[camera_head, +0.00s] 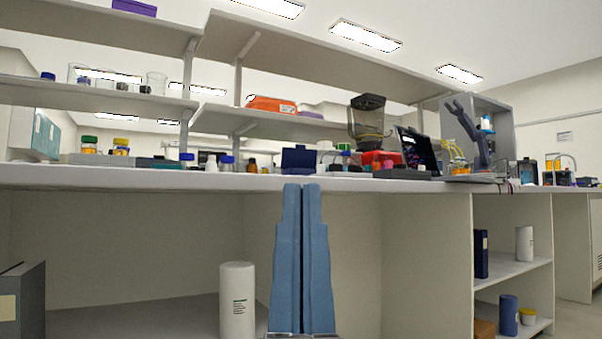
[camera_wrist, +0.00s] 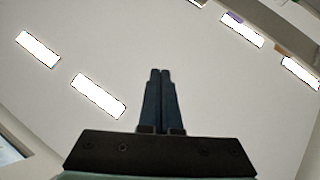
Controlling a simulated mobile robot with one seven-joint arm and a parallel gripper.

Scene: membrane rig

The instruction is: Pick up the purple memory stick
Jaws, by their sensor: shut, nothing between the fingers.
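I cannot make out the purple memory stick for sure in either view. My gripper (camera_head: 302,188) points up in front of the bench, its two blue fingers side by side with the tips near the height of the bench top. It is shut and empty. In the wrist view my gripper (camera_wrist: 160,73) points at the ceiling, with nothing at its tips. The white bench top (camera_head: 225,182) is seen nearly edge-on, so small flat things on it are hidden.
A blue box (camera_head: 299,159) stands behind the fingertips. A blender (camera_head: 368,117), a laptop (camera_head: 417,151) and a small robot arm (camera_head: 470,131) are farther right. Shelves with an orange box (camera_head: 271,104) hang above. A white cylinder (camera_head: 237,300) stands under the bench.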

